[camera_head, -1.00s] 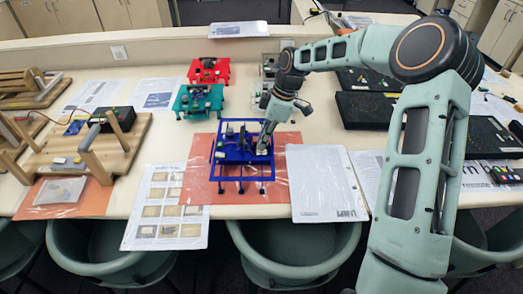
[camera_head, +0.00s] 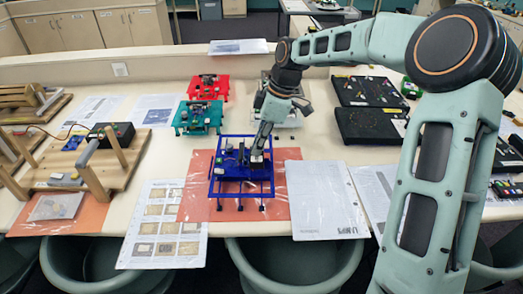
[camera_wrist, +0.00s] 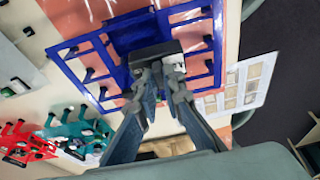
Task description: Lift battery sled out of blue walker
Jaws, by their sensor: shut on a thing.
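The blue walker (camera_head: 213,188) stands on an orange mat near the table's front edge, a blue open frame on several short legs. It also shows in the wrist view (camera_wrist: 88,75). My gripper (camera_head: 257,157) reaches down at the walker's right part. In the wrist view my gripper (camera_wrist: 163,78) is shut on a dark block, which I take for the battery sled (camera_wrist: 152,52). The block lies across the fingertips, within the outline of the frame. Its underside is hidden, so I cannot tell whether it still touches the walker.
A teal walker (camera_head: 198,117) and a red walker (camera_head: 207,88) stand behind. A wooden rig (camera_head: 85,165) is at left, printed sheets (camera_head: 165,225) in front, a white sheet (camera_head: 325,200) and black boards (camera_head: 368,125) at right. Chairs line the front edge.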

